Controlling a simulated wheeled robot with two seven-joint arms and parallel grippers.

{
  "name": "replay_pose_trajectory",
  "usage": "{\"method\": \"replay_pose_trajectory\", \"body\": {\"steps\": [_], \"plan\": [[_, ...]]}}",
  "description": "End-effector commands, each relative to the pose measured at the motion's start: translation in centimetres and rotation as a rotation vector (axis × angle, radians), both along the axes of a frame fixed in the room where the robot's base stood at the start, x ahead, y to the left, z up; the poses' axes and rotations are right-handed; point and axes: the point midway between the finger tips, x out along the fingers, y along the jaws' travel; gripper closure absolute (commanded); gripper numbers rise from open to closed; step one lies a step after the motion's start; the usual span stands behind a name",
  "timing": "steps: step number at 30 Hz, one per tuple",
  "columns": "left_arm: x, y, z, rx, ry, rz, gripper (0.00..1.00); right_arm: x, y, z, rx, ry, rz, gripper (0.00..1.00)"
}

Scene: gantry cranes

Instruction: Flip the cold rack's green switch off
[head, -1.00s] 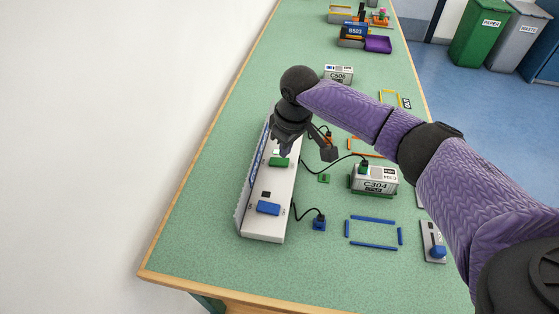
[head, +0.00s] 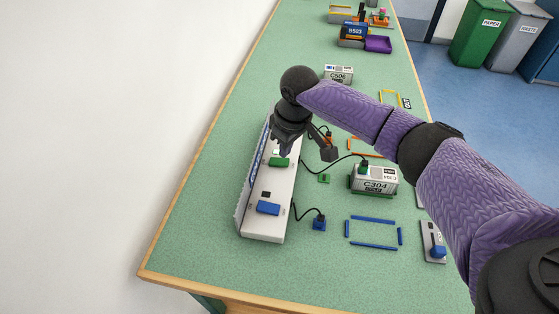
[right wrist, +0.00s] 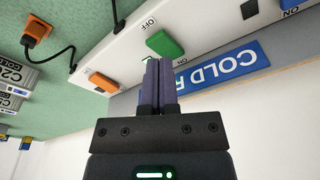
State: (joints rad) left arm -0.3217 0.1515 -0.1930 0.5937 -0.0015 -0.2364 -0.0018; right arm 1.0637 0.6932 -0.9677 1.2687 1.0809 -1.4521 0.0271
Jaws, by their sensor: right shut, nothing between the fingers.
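The cold rack (head: 287,190) is a long white strip on the green table, with a blue sign (right wrist: 224,64) along its side. Its green switch (head: 279,162) shows as a raised rocker; in the right wrist view the green switch (right wrist: 165,44) has the word OFF by one end and ON by the other. I cannot tell which way it is tilted. My right gripper (head: 285,153) is shut and empty, its fingertips right at the switch; in the wrist view the gripper (right wrist: 158,64) overlaps the switch's near edge. Contact is unclear. My left gripper is not in view.
A blue switch (head: 268,208) and an orange switch (right wrist: 103,82) sit on the same rack. Cables run right to a blue plug (head: 319,223) and the C304 box (head: 374,180). Blue bars (head: 373,246) mark an outline. The table's front left is clear.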

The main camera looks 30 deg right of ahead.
Motion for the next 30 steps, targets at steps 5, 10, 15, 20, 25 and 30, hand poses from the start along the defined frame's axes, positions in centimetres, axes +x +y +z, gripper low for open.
{"method": "replay_pose_trajectory", "body": {"steps": [5,10,15,20,25,30], "plan": [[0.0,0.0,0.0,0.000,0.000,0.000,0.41,0.0,0.0,0.0,0.000,0.000,0.000,1.00],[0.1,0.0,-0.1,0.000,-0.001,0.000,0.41,0.0,0.0,-0.3,0.000,0.000,0.000,1.00],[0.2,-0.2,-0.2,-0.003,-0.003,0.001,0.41,0.0,0.0,-0.5,0.000,0.000,0.000,1.00],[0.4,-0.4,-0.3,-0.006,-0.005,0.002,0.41,0.0,0.0,-0.8,0.000,0.000,0.000,1.00],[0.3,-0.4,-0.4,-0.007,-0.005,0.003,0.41,0.0,0.0,-1.0,0.000,0.000,0.000,1.00],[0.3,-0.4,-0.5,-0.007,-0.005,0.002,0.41,0.0,0.0,-1.3,0.000,0.000,0.000,1.00]]}}
